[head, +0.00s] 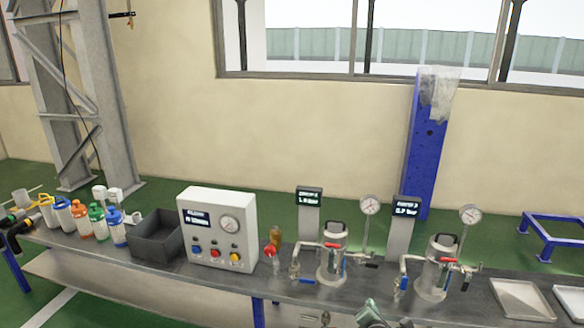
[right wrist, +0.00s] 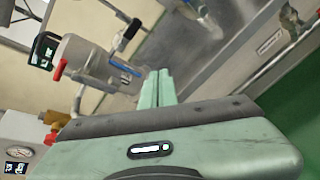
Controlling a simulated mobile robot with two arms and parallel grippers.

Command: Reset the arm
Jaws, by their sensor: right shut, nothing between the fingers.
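My right gripper (head: 370,310) shows at the bottom edge of the head view, in front of the bench and below the left clear chamber. In the right wrist view its two green fingers (right wrist: 157,88) are together with nothing between them. The left chamber (head: 332,258), with a black-handled lid, red and blue valve handles and a gauge, stands upright on the bench. The right chamber (head: 432,272) stands beside it with a similar lid and gauge. In the right wrist view a chamber (right wrist: 95,58) is close beyond the fingers. My left gripper is not in view.
The dark bench (head: 275,284) carries a white control box (head: 218,228), a black bin (head: 155,240), several coloured bottles (head: 80,220) and metal trays (head: 520,300) at right. A blue post (head: 425,150) stands behind.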

